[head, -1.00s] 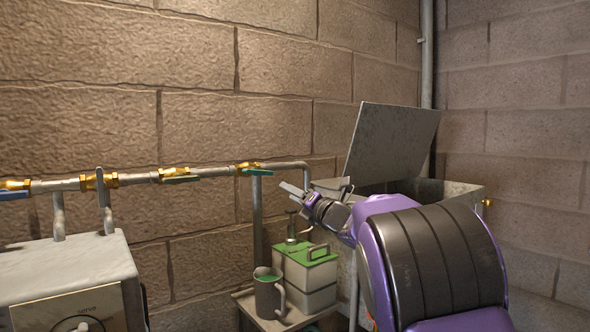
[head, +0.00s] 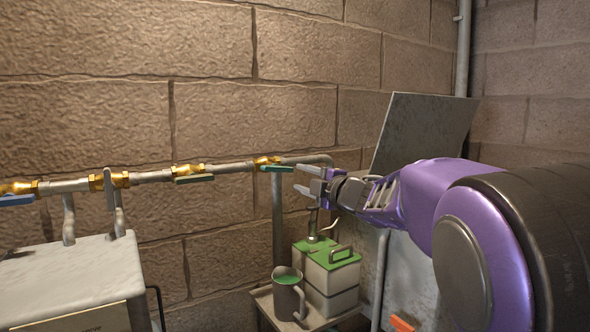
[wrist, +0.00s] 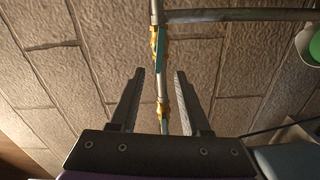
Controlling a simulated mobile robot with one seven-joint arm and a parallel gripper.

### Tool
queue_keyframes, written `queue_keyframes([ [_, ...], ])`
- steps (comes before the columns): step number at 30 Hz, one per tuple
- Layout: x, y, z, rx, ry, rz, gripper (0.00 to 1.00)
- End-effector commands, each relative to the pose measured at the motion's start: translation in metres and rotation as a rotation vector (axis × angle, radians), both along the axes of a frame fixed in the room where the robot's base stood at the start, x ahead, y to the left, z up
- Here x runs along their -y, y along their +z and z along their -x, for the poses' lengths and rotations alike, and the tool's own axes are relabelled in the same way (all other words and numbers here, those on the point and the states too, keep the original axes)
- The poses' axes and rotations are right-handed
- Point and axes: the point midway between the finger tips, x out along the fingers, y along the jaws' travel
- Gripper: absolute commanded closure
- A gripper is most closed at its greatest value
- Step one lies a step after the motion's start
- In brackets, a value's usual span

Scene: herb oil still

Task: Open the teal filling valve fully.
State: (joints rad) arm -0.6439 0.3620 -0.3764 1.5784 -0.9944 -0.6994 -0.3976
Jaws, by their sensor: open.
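The teal filling valve's handle (head: 277,169) hangs just below a brass valve body (head: 266,161) on the pipe along the wall. The handle lies roughly along the pipe. In the wrist view the teal handle (wrist: 160,42) is beyond my fingertips, near the middle, beside its brass body. My gripper (head: 303,179) is open and empty, just right of the handle in the head view, with its fingers pointing left. The wrist view shows both fingers of my gripper (wrist: 160,75) apart, with a gap between their tips and the handle.
A green-handled valve (head: 195,179) and a blue handle (head: 16,200) sit farther left on the pipe (head: 150,176). A mug (head: 287,292) and a green-lidded box (head: 327,275) stand on a low shelf below. A raised metal lid (head: 420,130) stands behind my arm.

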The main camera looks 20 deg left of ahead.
Motion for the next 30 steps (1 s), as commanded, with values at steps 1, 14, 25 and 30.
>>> queue_keyframes([
  [1,-0.009,0.0,-0.008,0.0,0.001,0.003,0.53],
  [14,-0.066,0.001,-0.057,0.002,0.0,0.003,0.53],
  [25,-0.081,0.001,-0.07,0.001,-0.001,0.0,0.53],
  [30,-0.081,0.0,-0.07,0.002,-0.001,0.001,0.53],
])
